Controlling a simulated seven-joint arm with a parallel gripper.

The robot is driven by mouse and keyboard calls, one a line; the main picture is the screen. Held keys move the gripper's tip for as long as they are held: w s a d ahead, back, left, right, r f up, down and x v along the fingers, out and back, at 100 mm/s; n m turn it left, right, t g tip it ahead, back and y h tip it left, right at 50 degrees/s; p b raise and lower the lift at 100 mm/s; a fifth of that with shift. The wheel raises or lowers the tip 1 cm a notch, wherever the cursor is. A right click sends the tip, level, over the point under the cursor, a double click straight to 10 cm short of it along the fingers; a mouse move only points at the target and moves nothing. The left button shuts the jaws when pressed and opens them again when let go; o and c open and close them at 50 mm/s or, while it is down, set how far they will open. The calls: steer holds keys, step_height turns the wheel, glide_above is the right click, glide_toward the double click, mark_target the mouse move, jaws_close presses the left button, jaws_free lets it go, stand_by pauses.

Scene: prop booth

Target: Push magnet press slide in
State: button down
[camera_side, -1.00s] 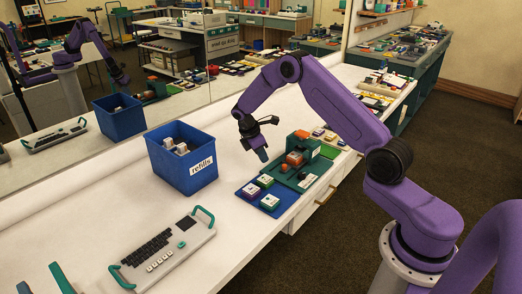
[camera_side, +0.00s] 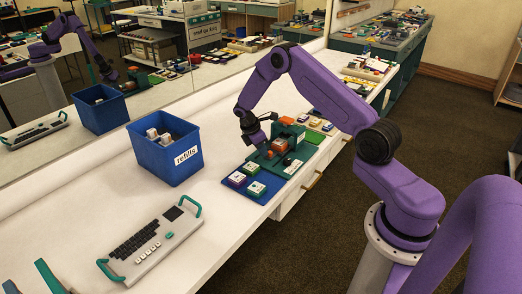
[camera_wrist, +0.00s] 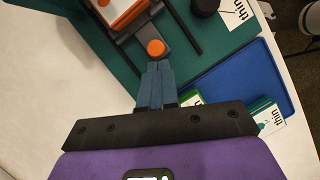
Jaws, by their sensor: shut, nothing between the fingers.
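The magnet press is a dark green station (camera_side: 292,160) on the bench in the side view. In the wrist view its green base (camera_wrist: 190,65) carries a dark grey slide (camera_wrist: 146,31) between two dark rails. A round orange knob (camera_wrist: 156,47) sits at the slide's near end. An orange and white block (camera_wrist: 122,10) lies beyond it. My gripper (camera_wrist: 157,66) is shut and empty, its blue-grey fingertips right at the near side of the knob. I cannot tell whether they touch it. In the side view my gripper (camera_side: 262,152) is at the press's left side.
A blue tray (camera_side: 270,187) with several small capped blocks adjoins the press; it also shows in the wrist view (camera_wrist: 245,75). A blue bin (camera_side: 165,160) labelled "refills" and a keyboard-like device (camera_side: 150,245) stand to the left. The white bench between is clear.

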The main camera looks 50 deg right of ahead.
mark_target(274, 151)
steer(key=shift+d, duration=2.6)
steer(key=a, duration=0.1)
steer(key=w+a, duration=0.2)
steer(key=a, duration=0.1)
steer(key=shift+a, duration=0.1)
steer(key=v, duration=0.8)
steer(key=s+a+r+t, duration=0.1)
steer(key=s+a+r, duration=0.1)
steer(key=a+r, duration=0.35)
steer(key=s+a+r+t, duration=0.1)
steer(key=s+a+r, duration=0.15)
steer(key=a, duration=0.55)
steer(key=s+a+r+y, duration=0.2)
steer(key=s+a+r, duration=0.3)
steer(key=s+a, duration=0.4)
steer(key=s+a+r+y, duration=0.1)
steer(key=s+r+y, duration=0.1)
steer(key=s, duration=2.3)
steer(key=shift+s+a, duration=0.3)
steer(key=shift+s, duration=0.1)
